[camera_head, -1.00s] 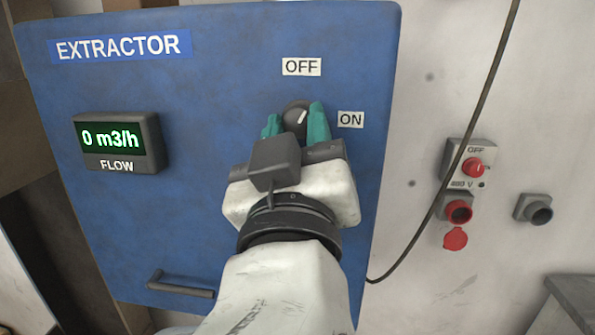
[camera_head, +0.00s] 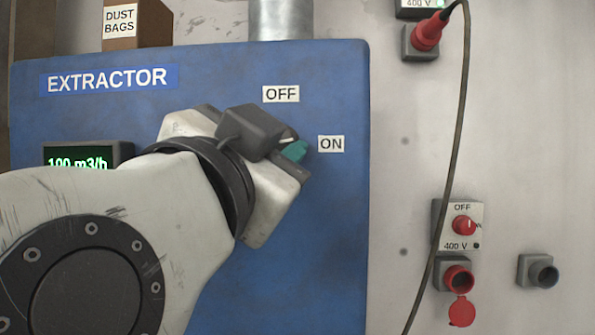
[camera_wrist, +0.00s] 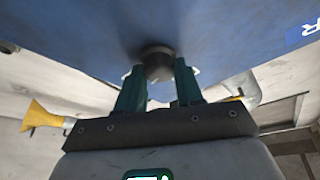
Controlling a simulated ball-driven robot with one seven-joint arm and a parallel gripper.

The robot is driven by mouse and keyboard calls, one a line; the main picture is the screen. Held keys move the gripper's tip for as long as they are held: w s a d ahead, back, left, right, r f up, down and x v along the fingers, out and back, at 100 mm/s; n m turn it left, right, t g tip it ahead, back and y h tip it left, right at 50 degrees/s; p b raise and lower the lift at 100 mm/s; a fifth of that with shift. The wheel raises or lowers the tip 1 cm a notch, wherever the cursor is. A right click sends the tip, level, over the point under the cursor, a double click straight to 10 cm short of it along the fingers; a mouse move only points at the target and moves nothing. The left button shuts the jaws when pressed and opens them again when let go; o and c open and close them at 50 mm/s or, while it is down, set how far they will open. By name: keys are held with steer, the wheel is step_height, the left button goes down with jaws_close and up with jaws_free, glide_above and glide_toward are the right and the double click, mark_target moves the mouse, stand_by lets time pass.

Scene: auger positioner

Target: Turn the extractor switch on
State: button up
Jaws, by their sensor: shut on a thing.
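The extractor switch is a dark round knob (camera_wrist: 157,60) on the blue extractor cabinet (camera_head: 330,230). In the wrist view the teal fingers of my gripper (camera_wrist: 159,76) are on both sides of the knob, shut on it. In the head view my gripper (camera_head: 290,146) is turned clockwise, and its body hides most of the knob. A small white mark beside the finger points towards the ON label (camera_head: 331,144). The OFF label (camera_head: 281,94) is above. The flow display (camera_head: 80,160), partly covered by my arm, reads 100 m3/h.
To the right on the pale wall are a red 400 V switch (camera_head: 464,225), a red socket (camera_head: 457,278) and a grey socket (camera_head: 541,271). A red plug (camera_head: 427,33) at the top has a dark cable (camera_head: 455,160) hanging down. A dust bags box (camera_head: 135,25) stands above the cabinet.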

steer(key=shift+f+m+g+h+b, duration=0.1)
steer(key=shift+m+g+h+b, duration=0.35)
steer(key=shift+m, duration=0.85)
steer(key=shift+h, duration=0.25)
steer(key=o, duration=1)
steer(key=v, duration=1)
steer(key=shift+s+b, duration=0.35)
